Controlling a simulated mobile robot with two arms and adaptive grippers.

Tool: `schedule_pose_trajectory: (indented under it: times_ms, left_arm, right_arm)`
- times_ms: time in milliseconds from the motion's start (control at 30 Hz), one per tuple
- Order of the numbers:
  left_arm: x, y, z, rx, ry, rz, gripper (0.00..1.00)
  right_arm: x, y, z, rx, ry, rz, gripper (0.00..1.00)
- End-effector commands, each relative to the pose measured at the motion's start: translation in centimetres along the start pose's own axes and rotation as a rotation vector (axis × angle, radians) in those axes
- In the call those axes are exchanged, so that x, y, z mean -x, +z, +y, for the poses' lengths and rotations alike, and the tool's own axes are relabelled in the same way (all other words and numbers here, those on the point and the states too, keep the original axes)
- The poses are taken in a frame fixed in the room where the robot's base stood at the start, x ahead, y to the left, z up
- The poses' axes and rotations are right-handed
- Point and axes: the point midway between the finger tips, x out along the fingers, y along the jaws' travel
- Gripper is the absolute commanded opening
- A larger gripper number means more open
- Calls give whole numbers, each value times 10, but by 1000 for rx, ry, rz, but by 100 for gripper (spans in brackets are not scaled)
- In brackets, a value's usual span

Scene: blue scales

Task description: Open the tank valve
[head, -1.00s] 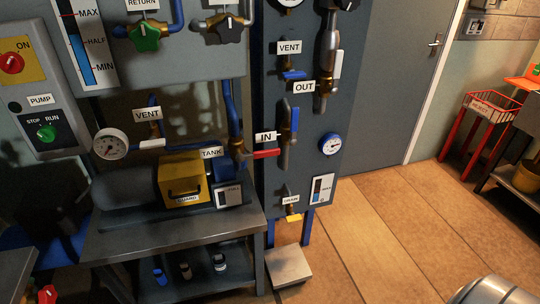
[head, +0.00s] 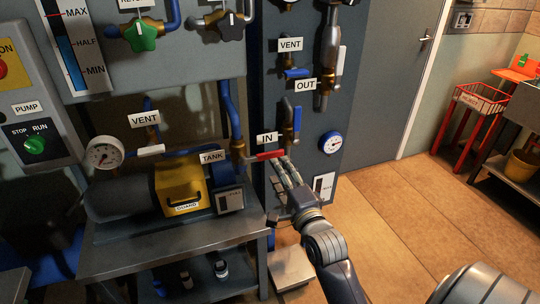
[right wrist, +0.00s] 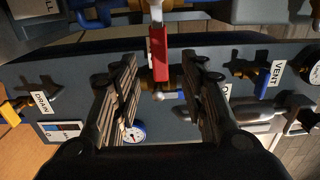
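The tank valve has a red lever handle (head: 270,156) that points right, beside the TANK label (head: 212,157) and below the IN label (head: 267,138). My right gripper (head: 284,166) is at the free end of this handle. In the right wrist view the red handle (right wrist: 158,55) lies between the two spread fingers of the right gripper (right wrist: 160,82), with a gap on each side. The fingers look open and not closed on it. My left gripper is not in view.
A blue lever (head: 297,118) stands upright close above the handle. A gauge (head: 331,142) is to the right. The yellow pump guard (head: 182,184) and the grey bench (head: 170,253) are lower left. A red wire basket stand (head: 478,105) is far right; open floor lies before it.

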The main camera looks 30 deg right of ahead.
Motion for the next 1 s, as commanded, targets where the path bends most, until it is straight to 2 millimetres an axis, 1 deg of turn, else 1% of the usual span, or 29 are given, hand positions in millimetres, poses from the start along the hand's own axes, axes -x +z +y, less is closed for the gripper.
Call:
schedule_pose_trajectory:
  times_ms: [33,100,200,300,400,600,833,867,900,967,1000]
  left_arm:
    - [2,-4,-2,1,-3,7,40]
    - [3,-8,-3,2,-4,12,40]
    - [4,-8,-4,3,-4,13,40]
    - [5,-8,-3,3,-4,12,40]
    - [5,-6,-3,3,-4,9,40]
    - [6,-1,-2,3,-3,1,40]
    - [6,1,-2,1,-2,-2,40]
    - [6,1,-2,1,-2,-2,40]
    - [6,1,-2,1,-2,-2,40]
    - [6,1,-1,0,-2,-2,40]
    - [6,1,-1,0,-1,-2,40]
  right_arm:
    - [-11,0,-2,1,-3,-1,40]
    - [-25,1,-2,1,-3,-2,40]
    - [-45,1,-2,2,-2,-2,40]
    - [-62,0,-1,3,-1,-1,40]
    - [-74,0,-1,3,-1,-1,40]
    - [-86,1,0,2,0,-1,40]
    - [-86,1,0,2,0,-1,40]
    - [-86,1,0,2,0,-1,38]
    - [-86,1,0,2,0,-1,29]
    - [-86,1,0,2,0,-1,15]
    - [-86,1,0,2,0,-1,6]
